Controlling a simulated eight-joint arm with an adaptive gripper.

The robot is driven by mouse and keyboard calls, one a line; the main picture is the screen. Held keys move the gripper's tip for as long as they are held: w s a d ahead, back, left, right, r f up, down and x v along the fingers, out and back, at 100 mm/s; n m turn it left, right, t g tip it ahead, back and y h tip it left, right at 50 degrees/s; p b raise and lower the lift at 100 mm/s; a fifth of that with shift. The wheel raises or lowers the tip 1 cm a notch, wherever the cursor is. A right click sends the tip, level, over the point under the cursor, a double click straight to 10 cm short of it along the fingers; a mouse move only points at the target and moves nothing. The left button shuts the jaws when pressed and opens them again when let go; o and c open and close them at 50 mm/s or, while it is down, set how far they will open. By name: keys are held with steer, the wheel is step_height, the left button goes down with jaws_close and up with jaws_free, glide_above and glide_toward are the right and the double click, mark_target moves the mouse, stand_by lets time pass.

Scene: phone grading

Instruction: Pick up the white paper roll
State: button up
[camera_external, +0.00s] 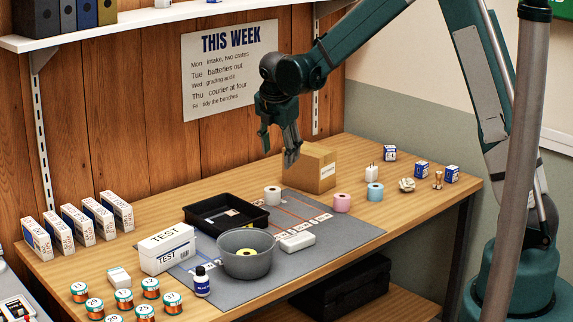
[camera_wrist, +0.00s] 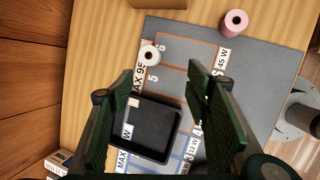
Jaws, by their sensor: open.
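The white paper roll (camera_external: 272,195) stands on the grey mat (camera_external: 345,238), just right of the black tray (camera_external: 248,212). In the wrist view the white roll (camera_wrist: 149,56) is at the upper middle, beyond my left finger's tip. My gripper (camera_external: 277,150) is open and empty, high above the table near the back wall. In the wrist view my gripper (camera_wrist: 166,82) has its two green fingers spread wide, with the black tray (camera_wrist: 150,128) below and between them. The gripper is well apart from the roll.
A cardboard box (camera_external: 309,167) stands behind the roll. A pink roll (camera_external: 342,203) and a blue roll (camera_external: 375,192) are to the right. A grey bowl (camera_external: 246,254) and a white TEST box (camera_external: 167,249) stand in front. A white block (camera_external: 297,241) lies on the mat.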

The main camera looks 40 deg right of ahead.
mark_target(272, 190)
steer(key=w+d+f+n, duration=0.1)
steer(key=w+f+n, duration=0.2)
steer(key=f, duration=0.6)
steer(key=w, duration=0.2)
steer(key=shift+w+g+h, duration=0.3)
steer(key=shift+h, duration=0.1)
steer(key=shift+d+f, duration=0.1)
steer(key=shift+x, duration=1.2)
steer(key=shift+b+x, duration=0.6)
steer(key=shift+x, duration=2)
steer(key=c, duration=1)
